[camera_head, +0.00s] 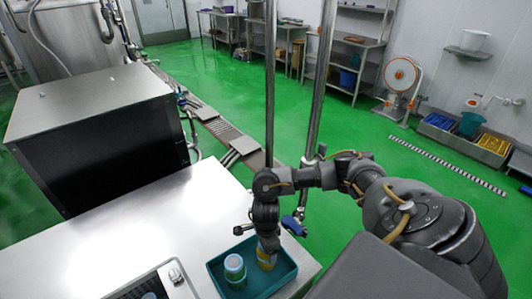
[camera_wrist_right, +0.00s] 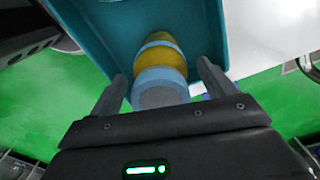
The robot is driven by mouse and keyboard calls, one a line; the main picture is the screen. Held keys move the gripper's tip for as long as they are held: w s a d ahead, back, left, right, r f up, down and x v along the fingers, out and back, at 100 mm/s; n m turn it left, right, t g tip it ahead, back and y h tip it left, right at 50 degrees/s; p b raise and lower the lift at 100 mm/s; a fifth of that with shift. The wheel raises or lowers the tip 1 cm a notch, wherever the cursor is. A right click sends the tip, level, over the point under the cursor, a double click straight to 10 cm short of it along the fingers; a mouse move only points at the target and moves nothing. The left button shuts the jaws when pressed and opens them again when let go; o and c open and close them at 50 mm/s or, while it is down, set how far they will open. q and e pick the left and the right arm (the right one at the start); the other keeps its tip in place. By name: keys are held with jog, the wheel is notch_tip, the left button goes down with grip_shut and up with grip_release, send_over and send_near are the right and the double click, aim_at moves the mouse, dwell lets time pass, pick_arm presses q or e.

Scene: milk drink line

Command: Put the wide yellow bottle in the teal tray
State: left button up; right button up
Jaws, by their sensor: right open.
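The wide yellow bottle (camera_head: 266,261), with pale blue bands, stands in the teal tray (camera_head: 285,277) at the front edge of the white table. My right gripper (camera_head: 267,246) is directly above it, pointing down, and partly hides its top. In the right wrist view the yellow bottle (camera_wrist_right: 161,62) sits between the two spread fingers, with a gap on each side, and the teal tray (camera_wrist_right: 205,25) surrounds it. My right gripper is open around the bottle. My left gripper is not in view.
A second bottle (camera_head: 235,269), pale with teal bands, stands in the tray left of the yellow one. A metal container (camera_head: 150,284) is at the bottom left. A dark box-shaped machine (camera_head: 95,130) stands behind the table. The table's middle is bare.

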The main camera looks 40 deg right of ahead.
jog(key=shift+w+r, duration=0.1)
jog(key=shift+r, duration=0.4)
notch_tip(320, 180, up, 11)
jog(key=shift+r+p, duration=0.1)
jog(key=shift+p, duration=0.85)
